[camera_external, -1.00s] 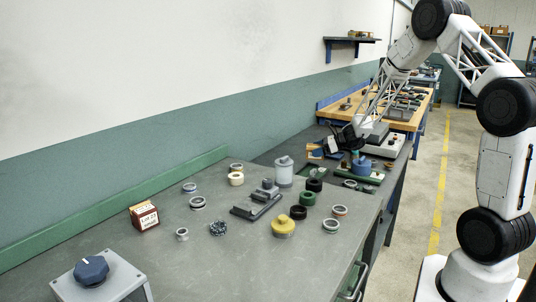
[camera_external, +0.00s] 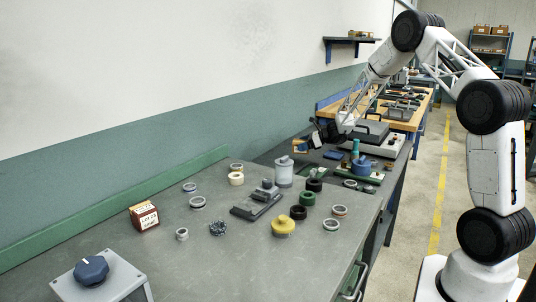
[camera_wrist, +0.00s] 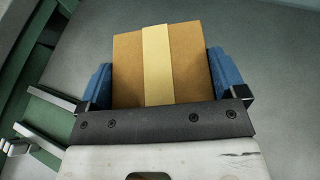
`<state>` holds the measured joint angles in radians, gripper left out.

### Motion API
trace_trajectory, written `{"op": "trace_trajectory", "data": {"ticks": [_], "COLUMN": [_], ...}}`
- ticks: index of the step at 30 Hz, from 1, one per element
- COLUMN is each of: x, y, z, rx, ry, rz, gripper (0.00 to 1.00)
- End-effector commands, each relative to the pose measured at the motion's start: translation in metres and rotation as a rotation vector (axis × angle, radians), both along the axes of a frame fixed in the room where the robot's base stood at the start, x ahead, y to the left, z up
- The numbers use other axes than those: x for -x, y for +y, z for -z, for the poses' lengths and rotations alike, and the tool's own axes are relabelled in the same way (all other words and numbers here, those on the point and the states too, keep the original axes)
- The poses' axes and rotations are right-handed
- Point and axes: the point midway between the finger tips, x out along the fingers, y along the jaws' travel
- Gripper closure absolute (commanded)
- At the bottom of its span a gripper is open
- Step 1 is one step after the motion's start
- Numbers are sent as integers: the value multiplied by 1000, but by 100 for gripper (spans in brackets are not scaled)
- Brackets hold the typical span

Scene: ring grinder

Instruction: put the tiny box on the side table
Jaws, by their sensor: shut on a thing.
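A tiny brown cardboard box (camera_wrist: 190,70) with a pale tape strip fills the middle of the wrist view. The blue-padded fingers of my gripper (camera_wrist: 159,80) press on its left and right sides. In the external view my gripper (camera_external: 312,139) holds the small box (camera_external: 299,146) above the dark grey table at the far end of the front bench. I cannot tell for sure which surface is the side table; the dark grey table (camera_external: 274,156) adjoins the front bench (camera_external: 120,240).
A blue pot (camera_external: 361,167), a green tray and a grey machine (camera_external: 372,131) stand right of the gripper. Several rings, a grey canister (camera_external: 284,173) and a labelled red box (camera_external: 144,215) sit on the front bench. A green ledge (camera_external: 130,200) runs along the wall.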

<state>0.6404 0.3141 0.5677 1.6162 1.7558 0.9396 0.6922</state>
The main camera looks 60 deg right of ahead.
Motion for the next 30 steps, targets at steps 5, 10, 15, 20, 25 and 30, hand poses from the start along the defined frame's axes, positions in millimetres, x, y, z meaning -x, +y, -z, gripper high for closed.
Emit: {"op": "trace_trajectory", "data": {"ticks": [5,10,15,20,25,30], "x": [-22,-36,-42,-42,-42,-42], "y": [-11,-19,-22,-22,-22,-21], "z": [3,4,4,4,5,17], "rx": [0,-1,0,0,0,-1], "ry": [-1,-1,-1,-1,-1,0], "rz": [0,0,0,0,0,0], "gripper": [38,38,38,38,38,38]}}
